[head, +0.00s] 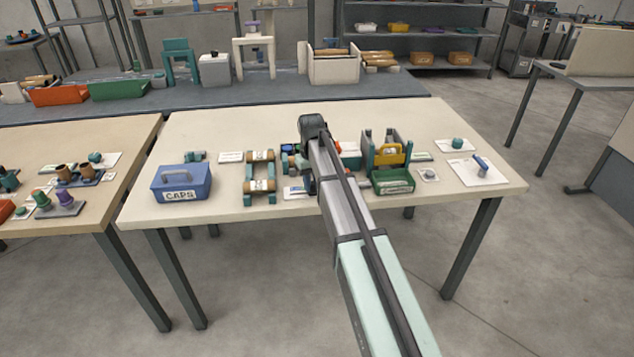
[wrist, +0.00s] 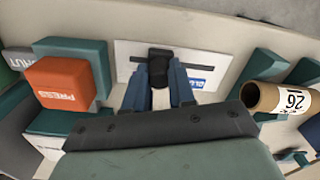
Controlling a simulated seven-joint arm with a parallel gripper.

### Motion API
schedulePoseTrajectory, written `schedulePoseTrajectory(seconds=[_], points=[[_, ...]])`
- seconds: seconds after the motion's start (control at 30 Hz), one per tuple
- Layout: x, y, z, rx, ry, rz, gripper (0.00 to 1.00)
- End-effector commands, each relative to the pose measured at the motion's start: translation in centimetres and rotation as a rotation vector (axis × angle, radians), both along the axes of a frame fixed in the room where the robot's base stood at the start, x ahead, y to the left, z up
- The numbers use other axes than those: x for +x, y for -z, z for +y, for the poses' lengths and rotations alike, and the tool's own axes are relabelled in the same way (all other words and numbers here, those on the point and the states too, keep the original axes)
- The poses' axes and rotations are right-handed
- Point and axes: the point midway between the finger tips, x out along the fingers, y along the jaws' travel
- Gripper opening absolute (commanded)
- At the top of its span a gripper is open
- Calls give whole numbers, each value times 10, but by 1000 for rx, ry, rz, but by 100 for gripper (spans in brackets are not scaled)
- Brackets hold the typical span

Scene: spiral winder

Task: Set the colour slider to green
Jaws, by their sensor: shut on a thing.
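In the wrist view my gripper (wrist: 159,76) has its two dark blue fingers shut on a small black slider knob (wrist: 160,55).
An orange PRESS block (wrist: 63,84) in a teal holder is left of my gripper in the wrist view. A cardboard tube (wrist: 262,95) lies close at right. In the head view, a blue CAPS box (head: 181,186) and a green tray (head: 393,183) stand on the table (head: 240,127).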

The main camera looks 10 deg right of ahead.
Motion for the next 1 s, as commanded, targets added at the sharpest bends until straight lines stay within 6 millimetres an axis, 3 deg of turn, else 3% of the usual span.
schedulePoseTrajectory(seconds=[0.13,0.4,0.43,0.67,1.0], points=[[1,0,18,0,-1,1,0],[0,0,18,0,1,1,0],[0,0,18,0,1,1,27],[0,0,18,0,1,1,49],[0,-4,18,0,0,0,50]])
